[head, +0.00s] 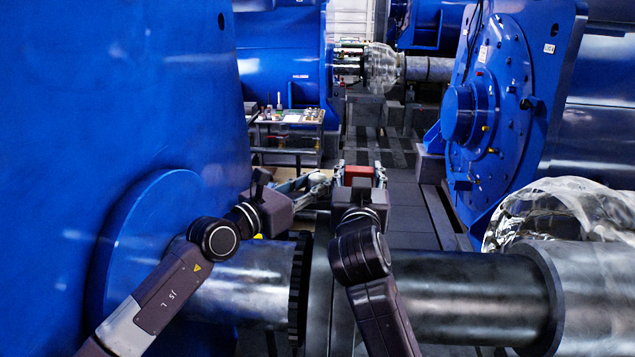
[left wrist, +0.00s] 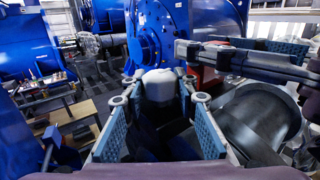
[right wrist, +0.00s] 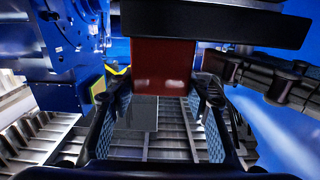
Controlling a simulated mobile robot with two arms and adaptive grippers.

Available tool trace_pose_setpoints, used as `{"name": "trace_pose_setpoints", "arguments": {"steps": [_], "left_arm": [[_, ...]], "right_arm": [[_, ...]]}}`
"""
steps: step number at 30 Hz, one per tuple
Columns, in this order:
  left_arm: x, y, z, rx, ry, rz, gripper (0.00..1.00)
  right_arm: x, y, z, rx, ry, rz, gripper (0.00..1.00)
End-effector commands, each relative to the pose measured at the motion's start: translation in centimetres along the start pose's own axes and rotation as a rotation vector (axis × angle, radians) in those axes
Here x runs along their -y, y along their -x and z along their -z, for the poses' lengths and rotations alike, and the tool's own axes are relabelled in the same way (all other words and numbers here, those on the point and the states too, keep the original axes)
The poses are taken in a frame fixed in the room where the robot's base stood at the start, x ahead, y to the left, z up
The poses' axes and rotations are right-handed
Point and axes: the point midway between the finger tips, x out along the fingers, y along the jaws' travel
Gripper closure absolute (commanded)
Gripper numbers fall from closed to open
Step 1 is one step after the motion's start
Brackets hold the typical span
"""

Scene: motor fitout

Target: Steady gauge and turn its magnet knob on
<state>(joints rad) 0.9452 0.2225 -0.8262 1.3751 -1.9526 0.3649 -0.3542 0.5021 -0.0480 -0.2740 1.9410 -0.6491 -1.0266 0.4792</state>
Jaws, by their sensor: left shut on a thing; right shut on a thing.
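My right gripper (head: 359,172) points away over the big shaft. It is shut on a red block (head: 358,171), probably the gauge's base, with a pad on either side. In the right wrist view the red block (right wrist: 163,65) lies between the fingers, below a dark bar (right wrist: 215,20). My left gripper (head: 316,183) is just left of the right one, at about the same height. In the left wrist view it is shut on a pale rounded piece (left wrist: 158,85). I cannot tell whether this is the knob. The dial is not clearly visible.
A big blue motor housing (head: 110,110) fills the left. A steel shaft (head: 465,290) crosses below my arms. Clear wrapping (head: 565,210) covers a part at the right. A small tool table (head: 290,118) stands behind my grippers, and a blue motor (head: 500,95) at the right.

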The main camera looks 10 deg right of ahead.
Motion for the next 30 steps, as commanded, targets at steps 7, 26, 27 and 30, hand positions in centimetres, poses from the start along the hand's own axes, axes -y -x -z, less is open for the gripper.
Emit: {"name": "trace_pose_setpoints", "arguments": {"steps": [7,26,27,30], "left_arm": [[0.00,-0.06,0.25,-0.009,-0.001,0.041,0.97],[-0.26,0.04,0.32,-0.005,0.001,0.184,0.97],[-0.26,0.05,0.31,-0.004,0.000,0.185,0.97],[-0.27,0.06,0.30,-0.004,-0.001,0.185,0.97]], "right_arm": [[-0.03,0.01,-0.27,0.006,0.001,-0.001,0.85],[0.01,0.05,-0.23,0.005,0.001,0.000,0.85],[0.01,0.05,-0.23,0.005,0.001,0.000,0.85],[-0.01,0.04,-0.24,0.005,0.001,-0.001,0.85]]}}
